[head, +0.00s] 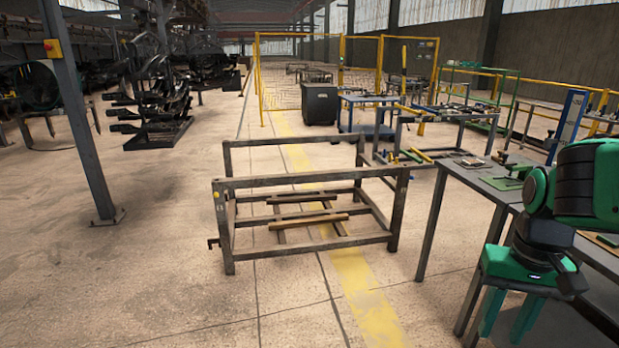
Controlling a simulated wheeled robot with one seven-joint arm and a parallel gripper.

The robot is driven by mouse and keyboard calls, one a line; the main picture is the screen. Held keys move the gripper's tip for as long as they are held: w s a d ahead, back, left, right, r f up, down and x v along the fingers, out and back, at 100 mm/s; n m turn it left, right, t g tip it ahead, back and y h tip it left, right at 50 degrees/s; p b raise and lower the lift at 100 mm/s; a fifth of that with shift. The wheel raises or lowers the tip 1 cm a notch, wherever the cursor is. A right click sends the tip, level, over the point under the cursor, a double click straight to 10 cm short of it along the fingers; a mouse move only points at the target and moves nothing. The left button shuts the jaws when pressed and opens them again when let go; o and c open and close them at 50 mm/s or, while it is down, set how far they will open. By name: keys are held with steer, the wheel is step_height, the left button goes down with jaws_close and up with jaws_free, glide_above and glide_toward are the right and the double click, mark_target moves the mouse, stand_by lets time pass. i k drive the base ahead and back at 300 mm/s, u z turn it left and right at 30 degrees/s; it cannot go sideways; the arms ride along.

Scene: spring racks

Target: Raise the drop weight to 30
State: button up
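A blue upright post (567,126) with a pale strip on its face stands at the far right, behind the workbench. It may be the drop-weight stand, but I cannot make out a weight or read any scale on it. My gripper (508,318) is green and hangs downward at the lower right, beside the bench's near left end. Its two fingers are apart, with nothing visible between them. It is well in front of the blue post and touches nothing that I can see. My arm covers part of the bench.
A workbench (484,181) with small tools and a green plate (508,181) runs along the right. A low metal rack frame (303,182) stands mid-floor. A steel post (88,150) is at left. The floor (150,270) at the front left is clear.

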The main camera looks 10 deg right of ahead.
mark_target(548, 141)
steer(key=z, duration=0.05)
steer(key=i, duration=1.15)
steer(key=z, duration=0.5)
steer(key=i, duration=1.1)
steer(key=z, duration=1.25)
steer(key=i, duration=0.9)
steer(key=z, duration=0.45)
